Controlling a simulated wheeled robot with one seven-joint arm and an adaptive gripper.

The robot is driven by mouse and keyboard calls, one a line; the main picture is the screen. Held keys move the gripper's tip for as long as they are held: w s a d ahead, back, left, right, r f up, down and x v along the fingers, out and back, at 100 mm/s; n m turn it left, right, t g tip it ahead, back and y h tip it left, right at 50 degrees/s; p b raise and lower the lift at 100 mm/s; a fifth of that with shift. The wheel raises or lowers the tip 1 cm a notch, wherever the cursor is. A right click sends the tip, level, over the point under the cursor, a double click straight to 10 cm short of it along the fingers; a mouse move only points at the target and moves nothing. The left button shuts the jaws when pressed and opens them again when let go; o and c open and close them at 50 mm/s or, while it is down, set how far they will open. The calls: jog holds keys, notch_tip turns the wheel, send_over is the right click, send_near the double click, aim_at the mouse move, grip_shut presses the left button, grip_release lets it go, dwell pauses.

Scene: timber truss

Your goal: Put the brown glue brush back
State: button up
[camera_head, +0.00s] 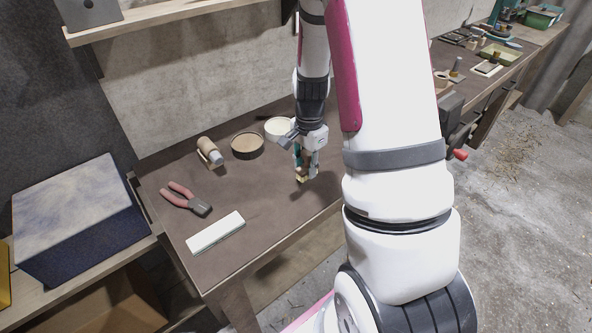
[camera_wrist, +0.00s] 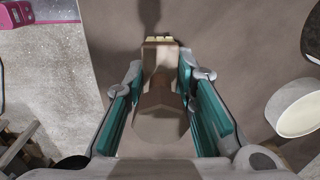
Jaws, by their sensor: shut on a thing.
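My gripper (camera_head: 307,160) hangs over the dark brown table, near its right side. It is shut on the brown glue brush (camera_wrist: 160,92), which lies between the teal finger pads in the wrist view. The brush's pale tip points away from the wrist camera. In the head view only a small pale part of the brush (camera_head: 302,179) shows below the fingers, close to the tabletop. I cannot tell whether it touches the table.
A white round dish (camera_head: 277,126) and a dark round tin (camera_head: 247,147) stand left of my gripper. A brown cylinder (camera_head: 208,148), red-handled pliers (camera_head: 184,197) and a pale block (camera_head: 215,232) lie farther left. The table's front middle is clear.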

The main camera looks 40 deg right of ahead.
aim_at(295, 181)
jog(key=w, duration=0.1)
jog(key=w+a, duration=0.1)
jog(key=w, duration=0.1)
jog(key=shift+w+a+f, duration=0.1)
jog(key=shift+a+f, duration=0.1)
jog(key=shift+f+p, duration=0.5)
jog(key=shift+f, duration=1.25)
jog(key=o, duration=1)
jog(key=shift+r, duration=0.1)
